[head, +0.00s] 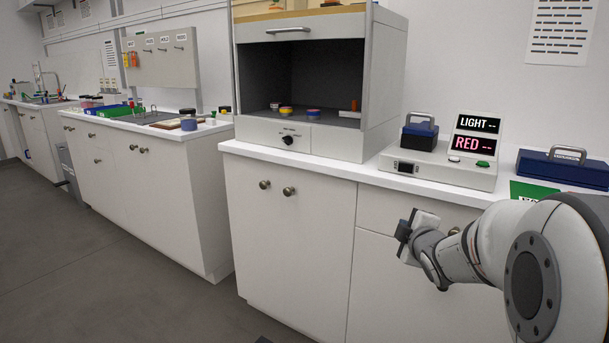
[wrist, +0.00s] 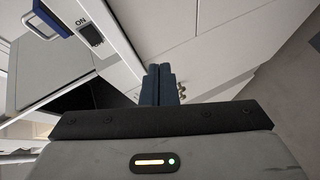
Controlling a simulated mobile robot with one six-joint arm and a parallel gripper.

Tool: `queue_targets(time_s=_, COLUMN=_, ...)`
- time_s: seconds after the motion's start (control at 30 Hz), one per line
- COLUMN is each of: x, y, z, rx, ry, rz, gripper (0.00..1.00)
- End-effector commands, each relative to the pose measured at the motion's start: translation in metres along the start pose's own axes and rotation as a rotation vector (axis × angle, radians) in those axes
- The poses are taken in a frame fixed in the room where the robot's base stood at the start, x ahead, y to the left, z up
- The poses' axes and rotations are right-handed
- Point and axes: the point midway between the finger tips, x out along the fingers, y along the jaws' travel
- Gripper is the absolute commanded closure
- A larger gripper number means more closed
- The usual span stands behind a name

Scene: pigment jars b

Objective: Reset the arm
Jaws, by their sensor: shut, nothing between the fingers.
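My gripper (head: 404,236) is at the end of my arm at the lower right of the head view, in front of the white cabinet doors and below the counter edge. In the wrist view its two dark blue fingers (wrist: 158,84) are together with nothing between them. My arm is bent and reaches left from the right edge of the head view. The gripper touches nothing that I can see.
A white instrument (head: 440,172) with lit displays stands on the counter (head: 335,173) above my gripper. A blue case (head: 562,168) lies to its right. An open-fronted cabinet (head: 385,75) holds several small jars. The grey floor (head: 110,270) at left is clear.

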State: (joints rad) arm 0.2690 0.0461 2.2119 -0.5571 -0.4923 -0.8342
Motion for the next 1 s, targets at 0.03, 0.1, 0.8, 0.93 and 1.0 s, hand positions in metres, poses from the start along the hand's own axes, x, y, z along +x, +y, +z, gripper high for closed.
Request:
queue_targets(time_s=0.03, x=-0.019, y=0.025, z=-0.011, rx=0.063, ry=-0.041, rz=-0.036, gripper=1.00)
queue_targets(time_s=0.1, x=-0.038, y=0.034, z=-0.017, rx=0.159, ry=-0.107, rz=-0.090, gripper=1.00)
queue_targets(time_s=0.8, x=-0.298, y=0.066, z=-0.104, rx=1.027, ry=-0.806, rz=-0.612, gripper=1.00)
queue_targets(time_s=0.93, x=-0.330, y=0.065, z=-0.115, rx=1.094, ry=-0.892, rz=-0.670, gripper=1.00)
queue_targets(time_s=1.0, x=-0.339, y=0.063, z=-0.118, rx=1.113, ry=-0.919, rz=-0.687, gripper=1.00)
